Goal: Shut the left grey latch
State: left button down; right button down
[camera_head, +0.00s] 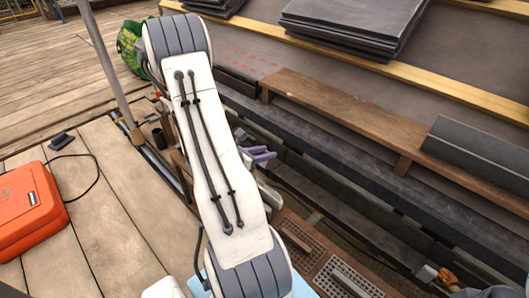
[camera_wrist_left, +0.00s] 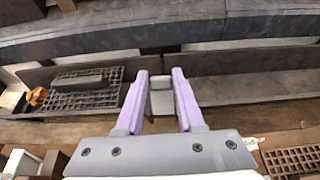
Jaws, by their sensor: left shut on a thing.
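My left gripper (camera_wrist_left: 160,80) has lavender fingers on either side of a small grey piece (camera_wrist_left: 162,100), which looks like the left grey latch. The fingers are shut on it, by a long dark gutter-like channel. In the head view the same lavender fingers (camera_head: 260,154) stick out beside my white left forearm, which hides most of the area around the latch. I cannot tell from here how far the latch is turned.
A brown plank (camera_head: 340,112) and dark slates (camera_head: 350,25) lie on the roof slope. Dark grille trays (camera_head: 345,278) lie below; another grille (camera_wrist_left: 85,92) and an orange item (camera_wrist_left: 36,98) show in the wrist view. An orange case (camera_head: 30,210) sits on the decking.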

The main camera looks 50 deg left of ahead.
pick_arm(q)
jog(key=shift+w+r+g+p, duration=0.2)
jog(key=shift+g+p, duration=0.2)
jog(key=shift+p, duration=0.3)
jog(key=w+f+g+p, duration=0.1)
jog(key=g+p, duration=0.2)
jog(key=p, duration=0.3)
jog(key=w+g+p, duration=0.1)
jog(key=g+p, duration=0.2)
jog(key=p, duration=0.4)
jog(key=w+f+g+h+p, duration=0.1)
jog(key=g+p, duration=0.2)
jog(key=p, duration=0.4)
jog(key=shift+a+f+g, duration=0.2)
jog(key=shift+f+g, duration=0.1)
jog(key=shift+f, duration=0.05)
jog(key=shift+f+p, duration=0.3)
jog(key=shift+p, duration=0.6)
jog(key=c, duration=0.5)
grip_release()
jog(key=shift+w, duration=0.1)
